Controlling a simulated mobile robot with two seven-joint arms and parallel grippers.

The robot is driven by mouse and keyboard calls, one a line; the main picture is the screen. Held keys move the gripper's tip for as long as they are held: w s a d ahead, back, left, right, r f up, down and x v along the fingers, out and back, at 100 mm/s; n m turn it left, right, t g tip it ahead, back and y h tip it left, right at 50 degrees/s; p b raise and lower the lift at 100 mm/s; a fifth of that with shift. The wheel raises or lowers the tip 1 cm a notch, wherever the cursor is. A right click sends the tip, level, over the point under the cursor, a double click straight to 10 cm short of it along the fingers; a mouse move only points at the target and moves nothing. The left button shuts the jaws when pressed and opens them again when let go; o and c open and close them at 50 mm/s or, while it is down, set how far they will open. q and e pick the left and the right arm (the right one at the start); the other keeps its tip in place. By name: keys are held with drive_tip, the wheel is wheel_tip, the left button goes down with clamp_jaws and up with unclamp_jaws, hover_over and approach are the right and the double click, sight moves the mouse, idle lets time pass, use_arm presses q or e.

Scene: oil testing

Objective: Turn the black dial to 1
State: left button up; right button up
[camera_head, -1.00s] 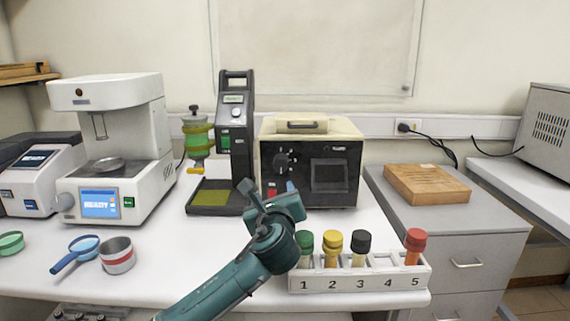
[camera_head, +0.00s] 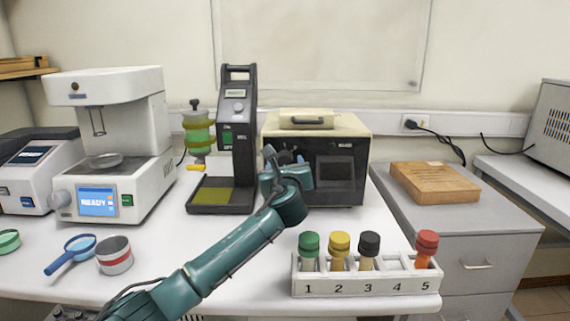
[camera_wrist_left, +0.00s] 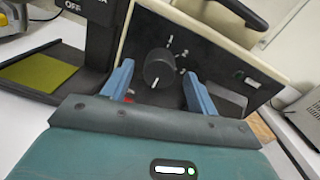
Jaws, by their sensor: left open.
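The black dial (camera_wrist_left: 159,68) is on the dark front panel of the cream-topped box (camera_head: 345,127). In the left wrist view it shows between the two blue fingers of my left gripper (camera_wrist_left: 158,85), with a white mark near its lower edge. The fingers are open, one on each side of the dial; I cannot tell whether they touch it. In the head view my left gripper (camera_head: 285,165) is in front of the panel's left part and hides the dial. My right gripper is not in view.
A black instrument (camera_head: 237,140) with a yellow-green pad stands just left of the box. A white rack (camera_head: 365,284) with several capped tubes stands at the table's front right. A white machine (camera_head: 115,140) stands on the left. A wooden block (camera_head: 434,183) lies on the right cabinet.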

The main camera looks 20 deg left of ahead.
use_arm(q)
drive_tip(key=shift+x, duration=0.85)
drive_tip(key=shift+c, duration=0.5)
drive_tip(key=c, duration=0.9)
